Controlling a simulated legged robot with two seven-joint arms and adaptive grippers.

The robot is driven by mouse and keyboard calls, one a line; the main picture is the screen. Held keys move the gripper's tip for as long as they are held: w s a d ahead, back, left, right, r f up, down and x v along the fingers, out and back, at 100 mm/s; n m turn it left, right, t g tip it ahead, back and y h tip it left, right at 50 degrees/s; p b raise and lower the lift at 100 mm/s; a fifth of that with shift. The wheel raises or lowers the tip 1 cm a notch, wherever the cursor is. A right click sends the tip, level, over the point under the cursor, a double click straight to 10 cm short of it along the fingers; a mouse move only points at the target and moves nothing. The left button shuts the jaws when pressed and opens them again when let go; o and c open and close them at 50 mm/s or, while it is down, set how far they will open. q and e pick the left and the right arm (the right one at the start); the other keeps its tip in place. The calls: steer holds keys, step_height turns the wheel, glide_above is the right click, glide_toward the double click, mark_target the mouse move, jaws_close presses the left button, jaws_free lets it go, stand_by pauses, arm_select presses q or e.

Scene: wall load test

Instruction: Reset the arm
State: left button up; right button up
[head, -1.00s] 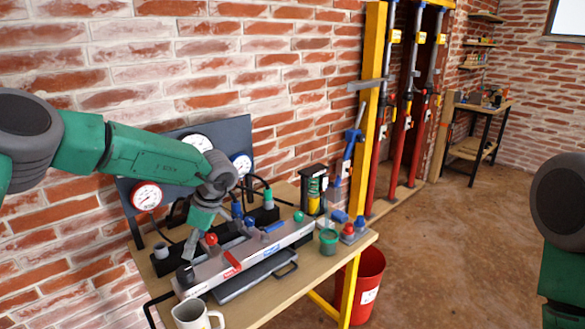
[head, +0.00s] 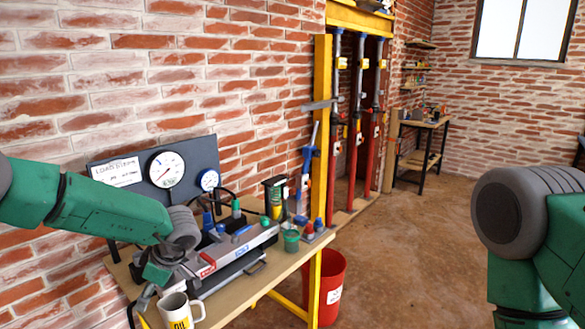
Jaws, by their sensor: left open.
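My left arm comes in from the left, green with grey joints, and reaches over the workbench (head: 262,290). My left gripper (head: 145,294) is at the near left end of the bench, pointing down, open, with nothing seen in it. It is left of and above a white mug (head: 180,311) with dark lettering. The grey test rig (head: 225,255) lies to its right, with a red label and coloured knobs. My right arm shows at the right edge, away from the bench. Its gripper is out of view.
A gauge panel (head: 128,172) with dials stands behind the bench against the brick wall. A green pot (head: 291,240) sits at the bench's right end. A red bin (head: 327,287) stands on the floor beside it. The floor (head: 400,250) between bench and right arm is clear.

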arm_select(q)
steer(key=s+d+f+m+t+h, duration=0.1)
steer(key=s+d+f+m+t, duration=0.2)
steer(key=s+f+m, duration=0.45)
steer(key=s+d+f+m+t+h, duration=0.2)
steer(key=s+f+m, duration=0.45)
steer(key=s, duration=0.25)
steer(key=s+f+m+g+h, duration=0.25)
steer(key=s+m+g, duration=0.2)
steer(key=s, duration=1.75)
step_height(320, 180, down, 8)
steer(key=b, duration=0.9)
steer(key=shift+s+g, duration=0.3)
steer(key=shift+g, duration=0.05)
steer(key=shift+w+h, duration=0.1)
steer(key=shift+h, duration=0.15)
